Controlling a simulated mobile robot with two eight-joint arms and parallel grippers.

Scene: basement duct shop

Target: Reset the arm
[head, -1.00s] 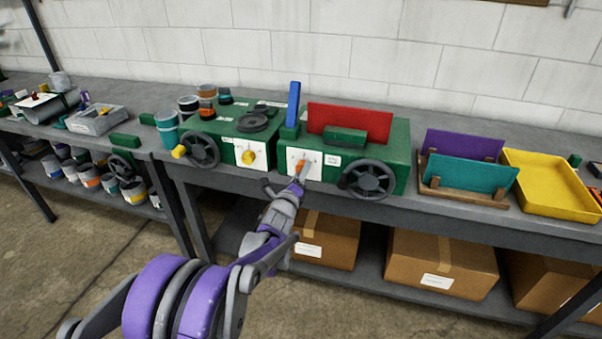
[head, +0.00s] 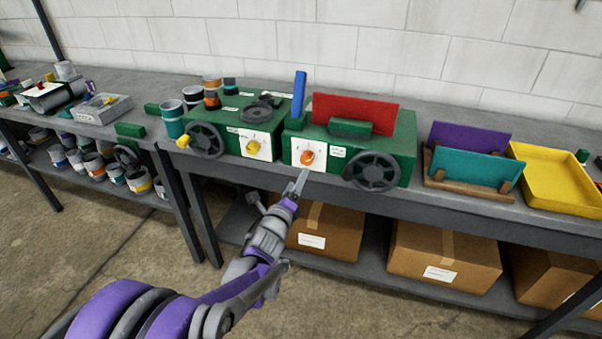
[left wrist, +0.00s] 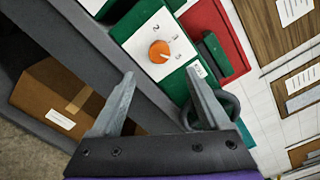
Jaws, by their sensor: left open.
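My left gripper (head: 302,176) is open and empty. It is in front of the bench edge, just below the orange knob (head: 306,157) on the white dial plate (head: 318,156) of the right green machine (head: 400,150). In the left wrist view the two fingers (left wrist: 160,74) stand wide apart, with the orange knob (left wrist: 160,51) beyond them and no contact visible. My purple and grey left arm comes in from the lower left. My right gripper is not in view.
A second green machine (head: 228,128) with a yellow knob (head: 253,147) stands to the left. A dark handwheel (head: 373,172) is right of the orange knob. Teal and purple panels in a rack and a yellow tray (head: 558,178) are farther right. Cardboard boxes (head: 445,255) sit on the lower shelf.

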